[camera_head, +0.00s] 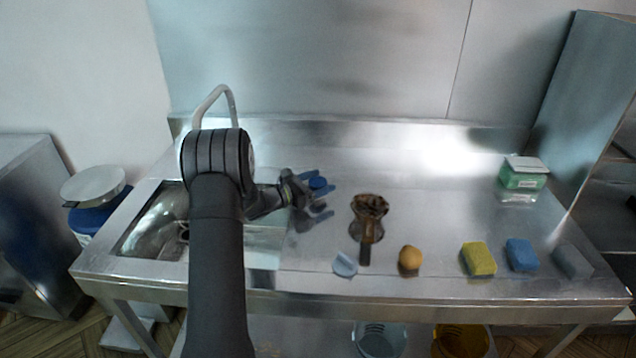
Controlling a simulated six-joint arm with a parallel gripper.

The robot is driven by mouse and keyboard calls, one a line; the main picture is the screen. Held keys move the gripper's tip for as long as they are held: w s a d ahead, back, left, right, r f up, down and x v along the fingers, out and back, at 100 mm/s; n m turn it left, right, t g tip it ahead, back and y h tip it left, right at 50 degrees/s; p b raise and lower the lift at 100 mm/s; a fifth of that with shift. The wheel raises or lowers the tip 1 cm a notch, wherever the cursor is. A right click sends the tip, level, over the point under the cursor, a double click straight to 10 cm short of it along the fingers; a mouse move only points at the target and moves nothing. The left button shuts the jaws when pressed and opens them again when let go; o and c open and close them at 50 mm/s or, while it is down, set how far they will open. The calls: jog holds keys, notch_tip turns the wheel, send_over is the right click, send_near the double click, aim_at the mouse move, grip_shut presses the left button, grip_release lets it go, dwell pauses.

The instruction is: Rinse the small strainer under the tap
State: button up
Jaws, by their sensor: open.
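The small strainer (370,206) lies on the steel counter, right of my gripper. Its bowl looks brown and soiled, and its dark handle points toward the front edge. My gripper (328,200) is open, with nothing visible between its fingers, and is a short way left of the strainer's bowl, apart from it. A small round blue shape shows at its upper finger; I cannot tell whether it belongs to the gripper. The tap (215,95) curves up at the back left, its lower part hidden behind my arm. The sink (150,232) is at the left, its right part hidden by my arm.
Along the front stand a pale blue piece (345,265), a round orange-brown item (410,257), and yellow (479,259), blue (521,255) and grey (573,262) blocks. A green-and-white box (524,174) is at the back right. The counter's (440,190) middle right is clear.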

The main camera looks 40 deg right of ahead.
jog(key=shift+c, duration=0.2)
jog(key=c, duration=0.9)
jog(key=shift+c, duration=0.2)
jog(key=shift+n+t, duration=0.4)
jog(key=shift+t, duration=0.2)
jog(key=n+t, duration=0.2)
jog(key=t, duration=0.2)
jog(key=shift+n, duration=0.3)
jog(key=shift+n+t+y, duration=0.7)
jog(key=shift+n+t, duration=1)
jog(key=shift+t, duration=0.9)
